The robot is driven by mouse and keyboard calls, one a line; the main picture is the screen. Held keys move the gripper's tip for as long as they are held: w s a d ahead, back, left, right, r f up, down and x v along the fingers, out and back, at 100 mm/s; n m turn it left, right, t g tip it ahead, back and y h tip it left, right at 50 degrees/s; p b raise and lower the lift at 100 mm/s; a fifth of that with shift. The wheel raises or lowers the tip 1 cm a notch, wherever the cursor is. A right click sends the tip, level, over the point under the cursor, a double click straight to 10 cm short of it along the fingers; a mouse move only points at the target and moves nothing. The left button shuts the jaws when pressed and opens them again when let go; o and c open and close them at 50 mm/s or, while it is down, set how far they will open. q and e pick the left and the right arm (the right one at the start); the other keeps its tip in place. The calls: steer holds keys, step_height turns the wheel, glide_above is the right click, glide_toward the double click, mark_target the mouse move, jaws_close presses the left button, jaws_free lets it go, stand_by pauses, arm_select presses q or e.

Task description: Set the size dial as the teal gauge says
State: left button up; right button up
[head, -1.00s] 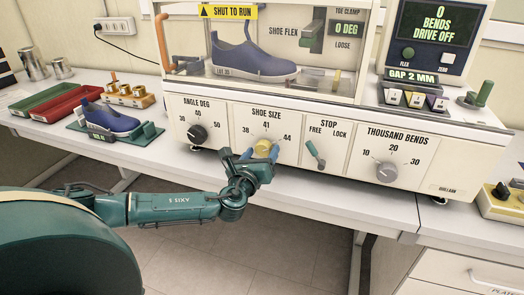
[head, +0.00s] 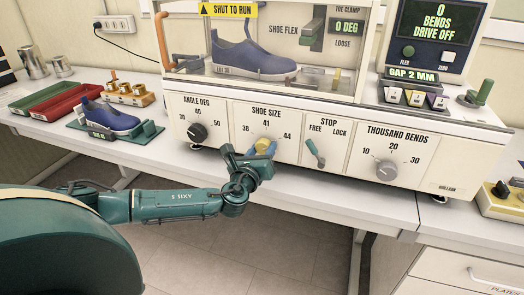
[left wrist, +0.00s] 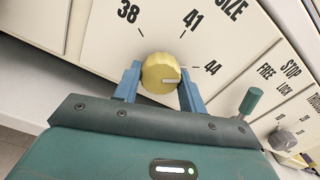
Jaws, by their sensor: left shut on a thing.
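The yellow size dial (head: 264,145) sits under SHOE SIZE on the machine's front panel, with marks 38, 41 and 44. My left gripper (head: 262,150) has its blue fingers on both sides of the dial and is shut on it. In the left wrist view the dial (left wrist: 161,72) shows between the fingers, its pale pointer line toward the 44 side, a little past that mark. The teal gauge (head: 150,132) lies on the table at the left with a blue shoe (head: 110,117) on it. Its small green readout (head: 97,135) is too small to read surely. My right gripper is not in view.
A black angle knob (head: 198,132) is left of the dial. The teal STOP lever (head: 316,152) and grey bends knob (head: 387,170) are to its right. Red (head: 75,101) and green trays stand at the far left.

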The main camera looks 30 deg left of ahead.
arm_select(q)
steer(key=shift+f+n, duration=0.1)
steer(key=shift+n, duration=0.2)
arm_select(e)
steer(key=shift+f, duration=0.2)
arm_select(q)
steer(key=shift+b, duration=0.3)
steer(key=n+b, duration=0.2)
steer(key=n, duration=0.2)
steer(key=n+b, duration=0.2)
steer(key=n, duration=0.2)
steer(key=shift+d+n, duration=0.1)
steer(key=shift+n, duration=0.2)
steer(key=shift+n+b, duration=0.35)
steer(key=shift+n, duration=0.85)
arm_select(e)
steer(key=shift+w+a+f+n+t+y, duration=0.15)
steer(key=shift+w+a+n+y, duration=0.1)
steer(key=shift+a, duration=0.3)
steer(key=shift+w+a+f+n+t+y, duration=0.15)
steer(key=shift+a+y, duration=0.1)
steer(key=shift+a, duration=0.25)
arm_select(q)
steer(key=shift+r+n, duration=0.2)
steer(key=shift+n, duration=0.1)
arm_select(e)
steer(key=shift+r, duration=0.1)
